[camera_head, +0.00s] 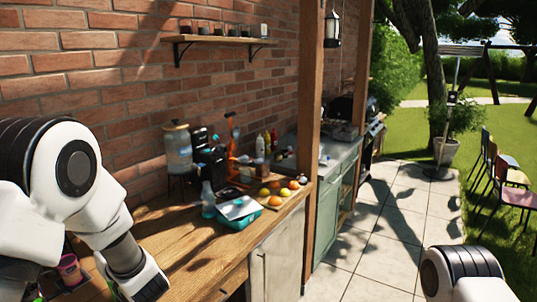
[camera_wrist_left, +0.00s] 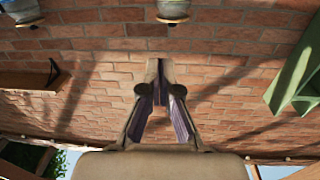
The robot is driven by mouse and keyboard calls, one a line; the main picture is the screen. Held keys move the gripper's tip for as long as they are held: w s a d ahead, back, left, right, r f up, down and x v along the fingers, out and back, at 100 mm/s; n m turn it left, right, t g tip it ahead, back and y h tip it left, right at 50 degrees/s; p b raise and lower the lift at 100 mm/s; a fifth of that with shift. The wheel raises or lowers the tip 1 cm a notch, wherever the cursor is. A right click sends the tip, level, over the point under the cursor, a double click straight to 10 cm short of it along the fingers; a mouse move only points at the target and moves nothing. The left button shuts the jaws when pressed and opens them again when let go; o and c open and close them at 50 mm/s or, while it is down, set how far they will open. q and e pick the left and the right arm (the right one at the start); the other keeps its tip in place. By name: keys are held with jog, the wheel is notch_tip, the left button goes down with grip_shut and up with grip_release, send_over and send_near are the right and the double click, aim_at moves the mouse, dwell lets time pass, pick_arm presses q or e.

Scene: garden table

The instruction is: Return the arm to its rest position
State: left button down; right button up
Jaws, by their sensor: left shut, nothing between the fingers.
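My left arm (camera_head: 75,185) comes in from the left of the head view, its white forearm bent down over the near left end of the wooden counter. Its gripper is out of that view, below the frame. In the left wrist view my left gripper (camera_wrist_left: 160,70) points at the brick wall, with its fingertips together and nothing between them. Part of my right arm (camera_head: 465,275) shows at the bottom right of the head view, and its gripper is out of frame.
The wooden counter (camera_head: 180,245) runs along the brick wall (camera_head: 100,60). A teal tray (camera_head: 232,222), several fruits and a glass dispenser (camera_head: 178,150) stand farther along it. A pink cup (camera_head: 70,268) is close to my left arm. A wall shelf (camera_head: 225,40) hangs above.

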pick_arm(q)
jog(key=s+d+f+m+h, duration=0.2)
jog(key=f+h, duration=0.1)
jog(key=f, duration=0.5)
jog(key=s+d+f+m+g+h, duration=0.1)
jog(key=s+d+f+m+h, duration=0.15)
jog(key=f, duration=0.65)
jog(key=s+d+f+m+h, duration=0.2)
jog(key=f+h, duration=0.2)
jog(key=f, duration=0.4)
jog(key=s+d+f+m+g+h, duration=0.1)
jog(key=s+d+f+g+h, duration=0.15)
jog(key=s+f, duration=0.45)
jog(key=s+d+f+m+g+h, duration=0.1)
jog(key=s+d+f+g, duration=0.25)
jog(key=s, duration=0.65)
jog(key=s+d+f+m+g+h, duration=0.1)
jog(key=s+d+f+g+h, duration=0.2)
jog(key=s, duration=0.6)
notch_tip(320, 180, down, 11)
jog(key=y+b, duration=0.1)
jog(key=b, duration=0.9)
jog(key=shift+a, duration=0.15)
pick_arm(e)
notch_tip(320, 180, down, 10)
jog(key=shift+w+a, duration=0.25)
jog(key=shift+a, duration=0.15)
